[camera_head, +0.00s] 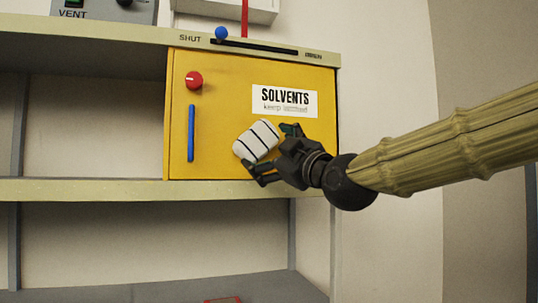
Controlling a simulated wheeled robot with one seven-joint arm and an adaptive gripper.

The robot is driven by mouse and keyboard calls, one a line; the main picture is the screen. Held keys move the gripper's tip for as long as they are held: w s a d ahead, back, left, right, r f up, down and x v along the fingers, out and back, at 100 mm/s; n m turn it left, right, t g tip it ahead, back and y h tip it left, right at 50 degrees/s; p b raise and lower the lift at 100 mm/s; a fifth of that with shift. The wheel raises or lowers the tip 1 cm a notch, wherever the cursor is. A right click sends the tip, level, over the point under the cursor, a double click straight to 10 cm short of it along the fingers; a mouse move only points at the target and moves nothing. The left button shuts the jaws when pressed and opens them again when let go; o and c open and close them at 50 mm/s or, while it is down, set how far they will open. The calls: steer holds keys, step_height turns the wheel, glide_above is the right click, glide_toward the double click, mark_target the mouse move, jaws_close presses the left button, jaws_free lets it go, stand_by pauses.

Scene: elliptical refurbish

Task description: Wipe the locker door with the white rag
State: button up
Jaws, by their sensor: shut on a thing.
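The locker door (220,105) is yellow, flat and closed, set in a shelf unit. It carries a white label (285,100) reading "SOLVENTS", a red knob (194,79) and a blue vertical handle (191,133). My gripper (268,155) is in front of the lower right part of the door, shut on the white rag (255,140). The rag looks like a folded pad with dark stripes. It lies just below and left of the label. Whether the rag touches the door, I cannot tell. My fingers hide the rag's right and lower edges.
A slider with a blue knob (222,33) runs along the shelf edge above the door, with "SHUT" at its left. A grey box marked "VENT" (100,12) stands on top. Open shelves lie left of and below the door. A red object (222,299) shows at the bottom.

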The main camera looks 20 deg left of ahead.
steer(key=shift+s+d+b, duration=0.35)
steer(key=shift+s+d, duration=0.25)
steer(key=shift+s, duration=0.3)
steer(key=shift+s+d+b, duration=0.35)
steer(key=shift+s+d, duration=0.25)
steer(key=shift+s, duration=0.25)
steer(key=shift+s, duration=0.1)
steer(key=shift+s+d+b, duration=0.35)
steer(key=shift+s+d, duration=0.1)
steer(key=shift+s, duration=0.15)
steer(key=shift+s+d+b, duration=0.3)
steer(key=shift+s+d, duration=0.1)
steer(key=shift+s, duration=0.2)
steer(key=shift+w+a, duration=0.1)
steer(key=shift+w, duration=0.05)
steer(key=shift+w+a+r+p, duration=0.3)
steer(key=shift+w+a, duration=0.3)
steer(key=shift+w, duration=0.3)
steer(key=shift+w+a+r+p, duration=0.35)
steer(key=shift+w+a, duration=0.2)
steer(key=shift+w, duration=0.35)
steer(key=shift+w+a+r+p, duration=0.3)
steer(key=shift+w+a, duration=0.3)
steer(key=shift+w, duration=0.4)
steer(key=shift+w+a, duration=0.6)
steer(key=shift+w, duration=0.2)
steer(key=shift+d, duration=0.1)
